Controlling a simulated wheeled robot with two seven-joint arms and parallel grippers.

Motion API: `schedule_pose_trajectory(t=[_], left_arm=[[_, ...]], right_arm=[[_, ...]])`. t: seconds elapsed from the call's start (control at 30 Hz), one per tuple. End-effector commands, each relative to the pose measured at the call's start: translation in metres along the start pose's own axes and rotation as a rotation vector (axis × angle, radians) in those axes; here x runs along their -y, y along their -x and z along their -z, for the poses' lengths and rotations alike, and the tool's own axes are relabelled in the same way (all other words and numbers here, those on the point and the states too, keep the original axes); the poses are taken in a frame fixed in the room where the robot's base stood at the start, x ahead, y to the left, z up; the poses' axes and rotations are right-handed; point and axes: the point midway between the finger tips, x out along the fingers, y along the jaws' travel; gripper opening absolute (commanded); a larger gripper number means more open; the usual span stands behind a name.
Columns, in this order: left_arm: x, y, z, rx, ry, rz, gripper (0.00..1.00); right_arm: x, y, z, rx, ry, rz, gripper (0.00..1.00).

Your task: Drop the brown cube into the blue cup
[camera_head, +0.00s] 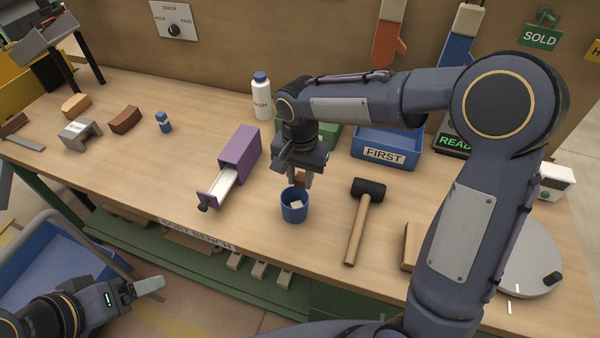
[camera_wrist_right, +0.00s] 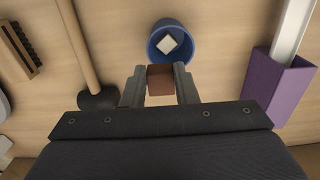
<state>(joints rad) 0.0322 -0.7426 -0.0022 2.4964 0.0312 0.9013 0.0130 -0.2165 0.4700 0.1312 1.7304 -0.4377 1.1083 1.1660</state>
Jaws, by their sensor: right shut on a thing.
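The brown cube (camera_wrist_right: 161,80) is between the fingers of my right gripper (camera_wrist_right: 160,86), which is shut on it. In the head view the right gripper (camera_head: 301,181) is just behind and above the blue cup (camera_head: 294,211), and the cube (camera_head: 300,180) shows partly between the fingers. The blue cup stands upright on the bench with a white cube (camera_head: 296,204) inside. In the wrist view the cup (camera_wrist_right: 153,50) lies just beyond the brown cube. My left gripper (camera_head: 150,284) is low at the left, off the bench; its finger opening is unclear.
A purple box (camera_head: 241,150) with its drawer pulled out stands left of the cup. A hammer (camera_head: 361,220) lies to the right. A blue bin labelled FIRST (camera_head: 384,157) and a white bottle (camera_head: 262,98) stand behind. The bench front edge is close to the cup.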

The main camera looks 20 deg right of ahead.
Motion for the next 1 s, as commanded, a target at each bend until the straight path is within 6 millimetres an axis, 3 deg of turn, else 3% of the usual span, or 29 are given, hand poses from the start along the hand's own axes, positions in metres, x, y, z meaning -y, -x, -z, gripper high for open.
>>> schedule_pose_trajectory(t=[0.27, 0.3, 0.47, 0.77, 1.0], left_arm=[[0.0, -0.001, 0.0, 0.0, 0.0, 0.0, 0.8], [0.0, -0.001, 0.0, 0.0, 0.0, 0.0, 0.8], [0.0, -0.001, 0.0, 0.0, 0.0, 0.0, 0.8], [0.001, -0.001, -0.001, 0.0, 0.0, 0.0, 0.8], [0.002, -0.003, -0.002, 0.0, 0.0, 0.0, 0.8]], right_arm=[[0.0, -0.001, 0.0, 0.0, 0.0, 0.001, 0.04], [0.0, -0.001, 0.0, 0.0, 0.0, 0.001, 0.32], [0.0, -0.001, 0.0, 0.0, 0.001, 0.001, 0.52], [0.0, 0.001, 0.0, -0.001, 0.0, 0.001, 0.52], [0.001, 0.035, 0.001, -0.004, 0.0, 0.005, 0.52]])
